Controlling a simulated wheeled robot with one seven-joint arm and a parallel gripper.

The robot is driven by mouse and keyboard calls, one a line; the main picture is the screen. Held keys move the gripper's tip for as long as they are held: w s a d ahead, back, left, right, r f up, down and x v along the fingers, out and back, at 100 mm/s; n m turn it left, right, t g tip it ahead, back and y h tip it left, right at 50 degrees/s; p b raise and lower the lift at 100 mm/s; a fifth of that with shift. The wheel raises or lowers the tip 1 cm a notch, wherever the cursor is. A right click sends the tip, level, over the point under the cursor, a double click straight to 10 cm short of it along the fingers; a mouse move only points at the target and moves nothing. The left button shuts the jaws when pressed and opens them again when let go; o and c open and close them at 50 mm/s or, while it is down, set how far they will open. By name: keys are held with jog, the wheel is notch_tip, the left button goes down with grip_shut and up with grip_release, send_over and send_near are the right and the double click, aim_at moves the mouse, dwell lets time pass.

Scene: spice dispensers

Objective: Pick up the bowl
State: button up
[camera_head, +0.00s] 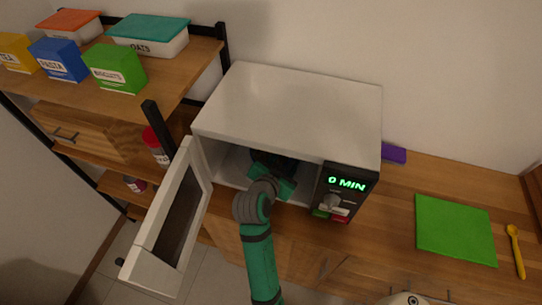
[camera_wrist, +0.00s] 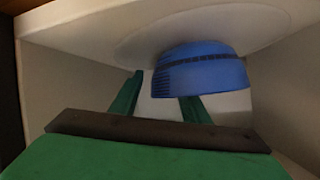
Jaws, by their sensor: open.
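The blue bowl (camera_wrist: 200,70) sits on the pale round turntable (camera_wrist: 225,22) inside the white microwave (camera_head: 290,105); the wrist view appears upside down. My gripper (camera_head: 272,172) reaches through the open front of the microwave. In the wrist view my gripper (camera_wrist: 163,88) is open, with one green finger left of the bowl and the other finger's tip hidden by the bowl. I cannot tell whether either finger touches it. The bowl cannot be made out in the head view, where my gripper and the dark interior cover that spot.
The microwave door (camera_head: 170,215) stands open at the left of my arm. The control panel (camera_head: 340,195) reads 0 MIN at the right of the opening. A green board (camera_head: 455,229) and a yellow spoon (camera_head: 516,250) lie on the wooden counter. A shelf (camera_head: 185,75) holds several food boxes.

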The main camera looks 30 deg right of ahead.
jog(key=shift+w+d+f, duration=0.2)
jog(key=shift+d, duration=0.1)
jog(key=c, duration=1.1)
grip_shut()
jog(key=shift+r, duration=0.15)
